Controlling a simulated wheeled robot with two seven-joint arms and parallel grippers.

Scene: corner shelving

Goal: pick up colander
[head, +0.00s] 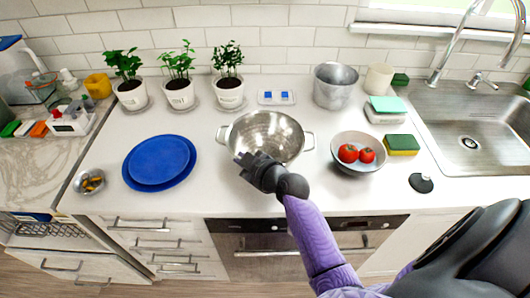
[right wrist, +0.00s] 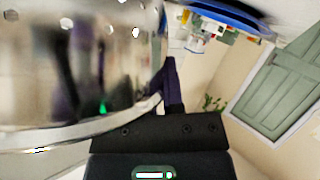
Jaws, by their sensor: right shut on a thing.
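The colander (head: 266,131) is a shiny metal bowl with small holes and a loop handle on each side. It sits on the white counter, or very close above it; I cannot tell which. My right gripper (head: 246,161) is at its near left rim, shut on the colander. In the right wrist view the colander wall (right wrist: 80,70) fills the left side, close to the dark finger of my right gripper (right wrist: 165,100). The other finger is hidden behind the colander. My left gripper is not in view.
Blue plates (head: 159,161) lie left of the colander. A bowl with tomatoes (head: 358,153) stands close on its right. Several potted plants (head: 229,92) and a metal pot (head: 334,86) stand behind. The sink (head: 473,125) is at the right.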

